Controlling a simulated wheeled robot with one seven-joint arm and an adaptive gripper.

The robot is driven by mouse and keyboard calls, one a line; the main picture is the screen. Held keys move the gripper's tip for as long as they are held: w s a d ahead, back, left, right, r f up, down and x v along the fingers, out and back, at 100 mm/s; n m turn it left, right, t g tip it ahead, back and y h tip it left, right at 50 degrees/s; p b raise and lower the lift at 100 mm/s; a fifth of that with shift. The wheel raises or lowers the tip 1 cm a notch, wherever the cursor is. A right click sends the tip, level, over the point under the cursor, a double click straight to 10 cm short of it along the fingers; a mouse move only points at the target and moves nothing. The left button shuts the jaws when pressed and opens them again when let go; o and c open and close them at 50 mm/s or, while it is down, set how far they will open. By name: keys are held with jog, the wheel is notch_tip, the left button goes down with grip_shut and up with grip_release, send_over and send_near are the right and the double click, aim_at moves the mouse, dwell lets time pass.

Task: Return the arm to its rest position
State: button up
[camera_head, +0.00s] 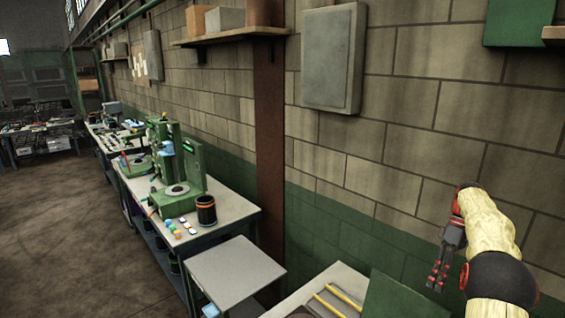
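My arm (489,225), in a cream sleeve with dark and red joint rings, is raised at the right side of the head view, in front of the block wall. It bends over at the top and my gripper (437,283) hangs from it, pointing down. The gripper's fingers are dark with red marks. They look close together, but the view is too small to tell whether they are open or shut. I see no object hanging from them. The gripper is in line with the right part of a green panel below; I cannot tell the gap between them.
A green panel (392,300) and a bench with yellow-handled tools (335,300) are at the bottom. A small grey table (235,270) stands to the left. Beyond it is a workbench (228,212) with green machines (180,172) and a dark cup (206,212). Open floor (60,230) lies left.

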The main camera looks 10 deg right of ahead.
jog(key=s+a+r+m+t+h+b, duration=0.1)
jog(key=s+a+b, duration=0.25)
jog(key=a, duration=0.45)
jog(key=s+a+r+m+t+h+b, duration=0.1)
jog(key=s+a+t+h+b, duration=0.2)
jog(key=a, duration=0.5)
jog(key=s+a+r+m+b, duration=0.1)
jog(key=s+a+b, duration=0.2)
jog(key=a+b, duration=0.35)
jog(key=s+a+f+m+t+b, duration=0.2)
jog(key=s+a+f+t+b, duration=0.2)
jog(key=s+a+f, duration=1)
jog(key=s+f+b, duration=0.2)
jog(key=s+b, duration=0.1)
jog(key=s, duration=0.1)
jog(key=shift+f+m+t+h+b, duration=0.2)
jog(key=shift+m+t+h+b, duration=0.1)
jog(key=shift+m+t, duration=0.1)
